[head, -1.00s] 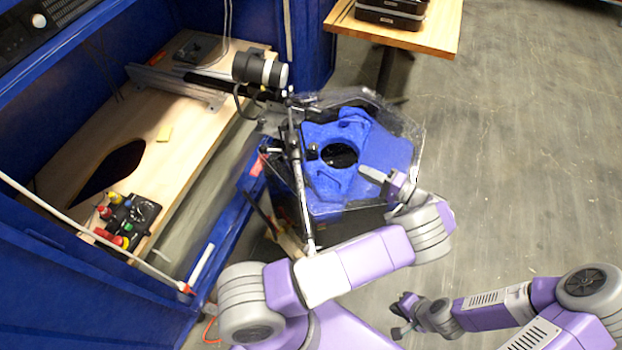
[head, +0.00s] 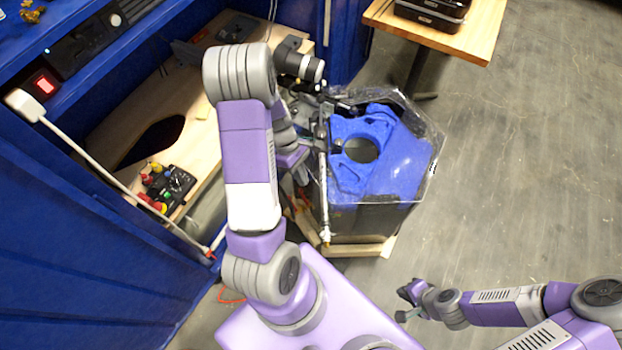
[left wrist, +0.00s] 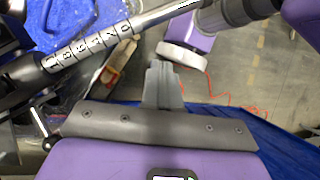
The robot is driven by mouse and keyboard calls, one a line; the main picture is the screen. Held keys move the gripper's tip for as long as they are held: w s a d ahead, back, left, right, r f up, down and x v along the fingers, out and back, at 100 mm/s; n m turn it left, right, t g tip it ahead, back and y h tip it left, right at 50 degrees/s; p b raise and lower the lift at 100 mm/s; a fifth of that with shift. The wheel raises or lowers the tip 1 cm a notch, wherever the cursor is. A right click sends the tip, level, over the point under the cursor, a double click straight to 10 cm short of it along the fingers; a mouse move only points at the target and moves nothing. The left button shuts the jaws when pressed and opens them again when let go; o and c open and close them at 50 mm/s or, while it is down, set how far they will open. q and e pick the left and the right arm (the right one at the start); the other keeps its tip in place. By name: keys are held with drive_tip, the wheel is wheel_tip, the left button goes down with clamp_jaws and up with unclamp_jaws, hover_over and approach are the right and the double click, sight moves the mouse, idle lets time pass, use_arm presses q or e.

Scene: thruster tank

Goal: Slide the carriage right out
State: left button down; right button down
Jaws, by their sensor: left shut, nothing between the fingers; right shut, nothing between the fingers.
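The carriage appears to be the black-and-grey cylindrical unit (head: 300,65) at the back left of the clear-walled tank (head: 425,185); my left arm partly hides it and its rail. A pale upright rod (head: 323,190) runs along the tank's left side. A numbered scale bar (left wrist: 90,52) crosses the upper left of the left wrist view. My left gripper (head: 301,178) is at the tank's left side, close to the rod; contact cannot be told. Its fingers (left wrist: 163,82) are shut and empty, below the scale bar in the wrist view. My right gripper (head: 408,300) is shut and empty, low over the floor.
A blue insert (head: 395,165) with a round hole fills the tank top. A wooden bench (head: 125,105) in a blue frame holds a black box with coloured knobs (head: 165,188). A pale bar (head: 110,180) slants across its front. Floor at right is clear.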

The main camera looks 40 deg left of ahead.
use_arm(q)
drive_tip(key=s+a+r+n+t+y, duration=0.1)
drive_tip(key=s+a+r+n+t, duration=0.25)
drive_tip(key=n, duration=0.25)
drive_tip(key=w+d+f+b, duration=0.4)
drive_tip(key=w+f, duration=0.2)
drive_tip(key=f, duration=0.2)
drive_tip(key=shift+w+d+f+y, duration=0.15)
drive_tip(key=shift+d+f+y, duration=0.1)
drive_tip(key=shift+d+y, duration=0.15)
drive_tip(key=shift+t, duration=0.25)
drive_tip(key=shift+w+d+r, duration=0.1)
drive_tip(key=shift+w+d, duration=0.25)
drive_tip(key=shift+d, duration=0.3)
